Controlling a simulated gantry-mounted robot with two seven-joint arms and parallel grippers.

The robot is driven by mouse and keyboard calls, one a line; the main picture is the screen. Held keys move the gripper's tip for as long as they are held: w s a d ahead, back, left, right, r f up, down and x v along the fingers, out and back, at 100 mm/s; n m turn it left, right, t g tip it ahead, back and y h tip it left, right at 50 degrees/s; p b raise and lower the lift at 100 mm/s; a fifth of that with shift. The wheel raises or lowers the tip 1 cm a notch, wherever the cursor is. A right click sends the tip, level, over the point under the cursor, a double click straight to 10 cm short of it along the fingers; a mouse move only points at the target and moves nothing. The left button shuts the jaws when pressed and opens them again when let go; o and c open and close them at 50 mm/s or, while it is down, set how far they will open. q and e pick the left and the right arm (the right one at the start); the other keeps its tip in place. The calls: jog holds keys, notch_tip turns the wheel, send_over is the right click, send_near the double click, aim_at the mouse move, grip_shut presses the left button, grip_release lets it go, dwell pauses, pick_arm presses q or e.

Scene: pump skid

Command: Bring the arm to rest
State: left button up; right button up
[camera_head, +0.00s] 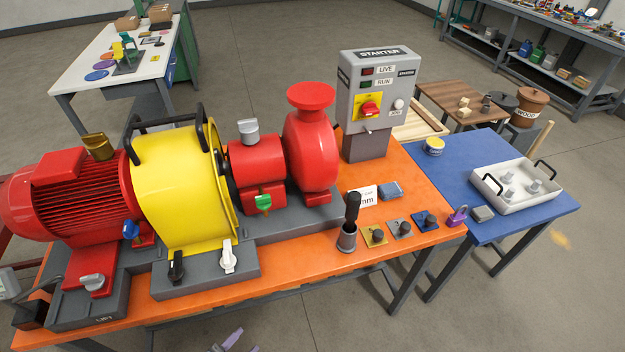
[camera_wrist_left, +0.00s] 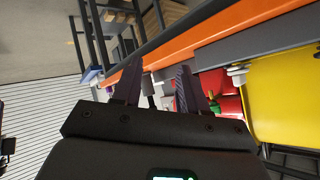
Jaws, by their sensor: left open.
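My left gripper (camera_head: 234,342) shows only as fingertips at the bottom edge of the head view, over the floor in front of the orange bench (camera_head: 290,272). In the left wrist view its two dark fingers (camera_wrist_left: 160,88) stand apart with nothing between them. The picture there is tilted, with the bench's orange edge and the yellow guard (camera_wrist_left: 285,95) beyond the fingers.
The bench carries a red motor (camera_head: 70,195), the yellow coupling guard (camera_head: 175,190), a red pump (camera_head: 310,150) and a grey starter box (camera_head: 375,95). A blue table (camera_head: 470,175) with a white tray (camera_head: 515,195) adjoins at right. Floor in front is clear.

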pick_arm(q)
jog(key=s+a+f+n+g+y, duration=0.3)
jog(key=s+a+n+g, duration=0.25)
jog(key=s+n, duration=0.2)
notch_tip(320, 180, up, 33)
jog(key=s+g+p, duration=0.1)
jog(key=p, duration=3.2)
jog(key=shift+r, duration=0.15)
jog(key=shift+s+d, duration=0.1)
